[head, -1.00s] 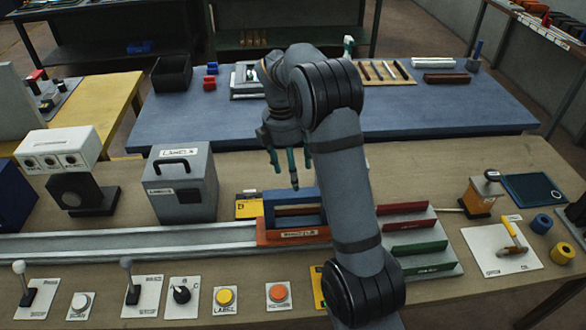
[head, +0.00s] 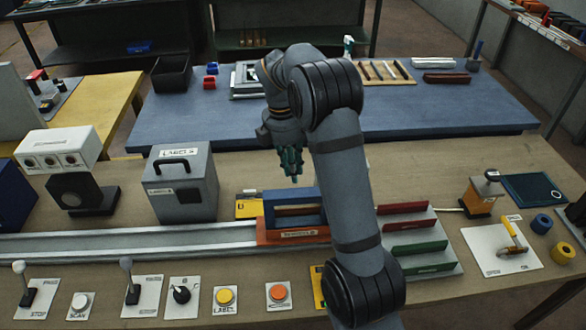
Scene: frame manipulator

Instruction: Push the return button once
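Several push buttons sit on small white plates along the front edge of the bench. The orange button (head: 278,292) is just left of my arm's base, and its plate marking is too small to read. The yellow button (head: 225,296) has a plate reading LABEL, and the white button (head: 80,301) has one that seems to read SCAN. No plate legibly reads return. My gripper (head: 293,178) points down above the blue and orange carriage, well behind and above the orange button. Its teal fingers are together, with nothing visible between them.
The orange-fronted carriage (head: 294,235) stands at the right end of a grey rail (head: 130,242). A rotary knob (head: 181,294) and two levers (head: 128,280) are left of the yellow button. A grey label box (head: 181,183) stands behind the rail. Colored slots (head: 418,248) lie right of my arm.

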